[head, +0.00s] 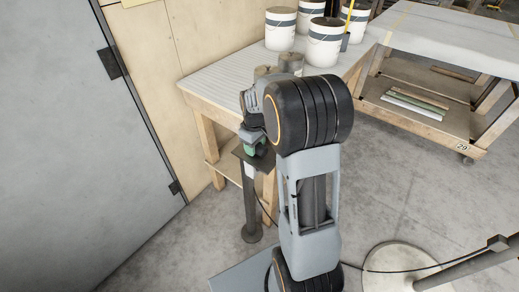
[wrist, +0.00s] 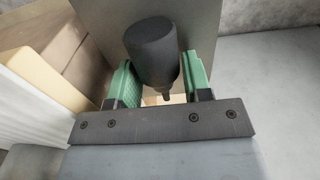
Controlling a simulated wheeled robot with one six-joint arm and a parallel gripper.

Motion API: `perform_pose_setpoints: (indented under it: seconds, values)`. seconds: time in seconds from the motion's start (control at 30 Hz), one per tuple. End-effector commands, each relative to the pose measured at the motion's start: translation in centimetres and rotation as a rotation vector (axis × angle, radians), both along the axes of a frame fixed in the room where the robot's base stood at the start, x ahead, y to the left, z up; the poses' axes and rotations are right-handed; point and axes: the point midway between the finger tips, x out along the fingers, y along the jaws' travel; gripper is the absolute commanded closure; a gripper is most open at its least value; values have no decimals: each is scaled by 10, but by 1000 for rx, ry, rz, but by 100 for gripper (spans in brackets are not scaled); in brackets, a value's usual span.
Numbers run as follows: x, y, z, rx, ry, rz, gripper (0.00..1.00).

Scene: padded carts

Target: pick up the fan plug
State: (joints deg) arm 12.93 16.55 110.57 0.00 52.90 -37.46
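The fan plug appears to be the dark, rounded cylinder (wrist: 152,52) in the wrist view, with a narrow stub at its near end. My gripper (wrist: 158,75) has its two green-padded fingers on either side of it. The left finger lies close against the plug's outline, and a thin gap shows at the right finger. I cannot tell whether either pad touches it. In the head view my gripper (head: 255,149) is just over the small dark plate (head: 241,155) of a post stand. The plug is hidden there by my arm.
A workbench (head: 212,85) with several white buckets (head: 281,30) stands behind my arm. A grey door (head: 70,150) is at the left, a covered cart (head: 430,35) at the right. A round pale base (head: 392,262) and black cable lie at lower right.

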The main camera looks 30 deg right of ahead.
Motion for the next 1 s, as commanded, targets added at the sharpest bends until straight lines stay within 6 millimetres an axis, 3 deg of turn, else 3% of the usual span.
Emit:
perform_pose_setpoints:
  seconds: [0.37, 0.73, 0.93, 1.0]
  values:
    - [0, 0, 0, 0, -1, 0, 89]
    - [1, 0, 8, -1, -3, 0, 89]
    - [1, 0, 34, -1, -5, 0, 89]
    - [-10, 4, 46, -1, -5, 1, 89]
